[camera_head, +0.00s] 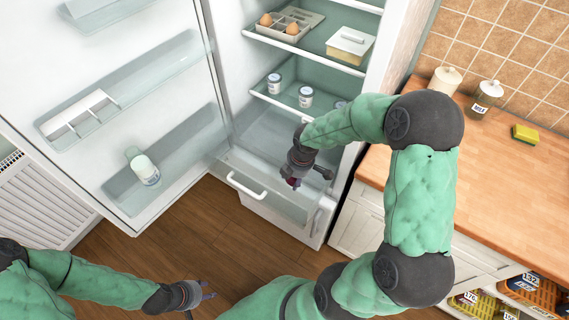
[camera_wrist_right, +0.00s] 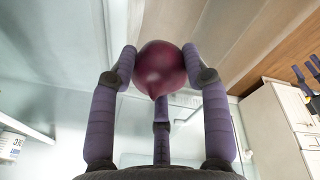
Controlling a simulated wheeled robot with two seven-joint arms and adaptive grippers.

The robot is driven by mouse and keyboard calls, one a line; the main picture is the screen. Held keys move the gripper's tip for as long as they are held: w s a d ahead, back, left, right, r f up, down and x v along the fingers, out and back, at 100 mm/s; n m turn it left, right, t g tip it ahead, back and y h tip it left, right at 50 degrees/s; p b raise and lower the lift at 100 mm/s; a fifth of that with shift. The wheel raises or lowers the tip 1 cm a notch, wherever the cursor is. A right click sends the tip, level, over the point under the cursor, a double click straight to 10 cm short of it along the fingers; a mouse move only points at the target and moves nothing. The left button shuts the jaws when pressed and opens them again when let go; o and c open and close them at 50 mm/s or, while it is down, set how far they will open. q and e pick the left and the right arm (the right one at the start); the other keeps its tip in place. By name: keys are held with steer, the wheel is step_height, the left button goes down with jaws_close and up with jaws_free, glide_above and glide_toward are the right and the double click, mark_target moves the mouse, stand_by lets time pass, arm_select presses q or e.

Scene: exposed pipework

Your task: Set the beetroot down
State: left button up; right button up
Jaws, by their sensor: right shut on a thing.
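The beetroot (camera_wrist_right: 165,68) is dark purple and round with a pointed tip. In the right wrist view it sits between the purple fingers of my right gripper (camera_wrist_right: 164,75), which is shut on it. In the head view, my right gripper (camera_head: 293,180) points down over the pulled-out lower fridge drawer (camera_head: 272,201), with a small dark purple bit of the beetroot (camera_head: 292,184) showing. The beetroot is held in the air; its exact height over the drawer is hard to tell. My left gripper (camera_head: 207,292) is low over the wooden floor, empty, its fingers apart.
The fridge door (camera_head: 125,125) stands wide open at left. Fridge shelves hold an egg tray (camera_head: 288,27), a lidded box (camera_head: 350,43) and white jars (camera_head: 305,97). The wooden counter (camera_head: 510,180) at right carries canisters (camera_head: 487,97) and a sponge (camera_head: 525,134).

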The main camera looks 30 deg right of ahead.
steer(key=shift+w+f, duration=0.15)
steer(key=shift+f, duration=0.2)
steer(key=w+f+b, duration=0.3)
steer(key=w+f, duration=0.1)
steer(key=w, duration=0.4)
steer(key=b, duration=0.3)
glide_above(272, 174)
steer(key=s, duration=0.1)
step_height(272, 174, down, 5)
steer(key=shift+d+r, duration=0.1)
steer(key=shift+d, duration=0.05)
steer(key=f, duration=0.1)
steer(key=f+b, duration=0.2)
steer(key=f, duration=0.1)
steer(key=shift+w, duration=0.35)
steer(key=o, duration=1.2)
steer(key=shift+f, duration=0.1)
steer(key=shift+c, duration=0.2)
